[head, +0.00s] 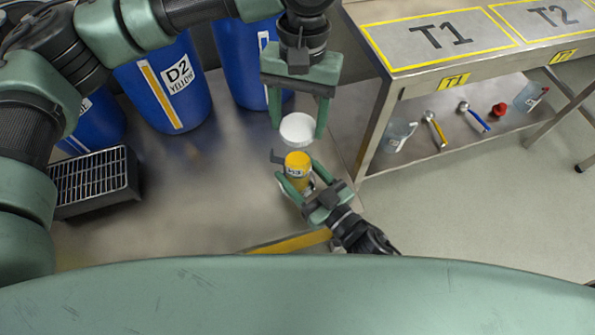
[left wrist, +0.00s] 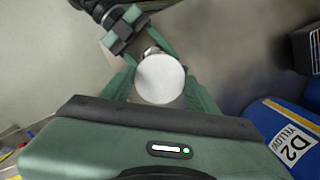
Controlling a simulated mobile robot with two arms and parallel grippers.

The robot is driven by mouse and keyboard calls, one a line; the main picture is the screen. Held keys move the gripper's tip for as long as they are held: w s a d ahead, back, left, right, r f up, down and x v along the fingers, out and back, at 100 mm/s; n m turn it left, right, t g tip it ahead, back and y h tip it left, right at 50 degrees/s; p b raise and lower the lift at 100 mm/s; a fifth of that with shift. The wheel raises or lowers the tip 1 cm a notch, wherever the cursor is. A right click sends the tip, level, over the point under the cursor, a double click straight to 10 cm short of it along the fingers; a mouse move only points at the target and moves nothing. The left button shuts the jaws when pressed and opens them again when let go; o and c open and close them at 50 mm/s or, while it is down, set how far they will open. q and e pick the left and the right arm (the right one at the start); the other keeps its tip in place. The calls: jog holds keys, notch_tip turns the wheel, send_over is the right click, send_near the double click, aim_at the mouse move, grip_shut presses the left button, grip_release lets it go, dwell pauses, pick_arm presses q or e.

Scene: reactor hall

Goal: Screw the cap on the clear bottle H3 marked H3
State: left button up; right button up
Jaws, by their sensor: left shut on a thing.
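The clear bottle H3 (head: 297,163), with yellow contents and an H3 label, stands upright over the steel bench. My right gripper (head: 299,178) has its fingers closed around its sides; the right gripper also shows in the left wrist view (left wrist: 140,35). My left gripper (head: 298,124) points down from above, shut on the round white cap (head: 297,129). The cap appears above the bottle and apart from it in the head view. In the left wrist view the cap (left wrist: 160,78) hides most of the bottle. The exact height gap cannot be told.
Blue drums, one marked D2 YELLOW (head: 165,85), stand at the back left. A black grated box (head: 95,182) is on the left. At right is a steel table (head: 420,70) with T1 and T2 areas and tools on its lower shelf (head: 465,140).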

grip_shut()
pick_arm(q)
send_near(294, 169)
jog(key=shift+w+d+f, duration=0.1)
jog(key=shift+w+f, duration=0.25)
jog(key=shift+f, duration=0.3)
jog(key=shift+w+d+f, duration=0.15)
jog(key=shift+w+f, duration=0.15)
jog(key=shift+f, duration=0.35)
jog(key=shift+f, duration=0.1)
jog(key=shift+f, duration=0.75)
jog(key=shift+f, duration=0.6)
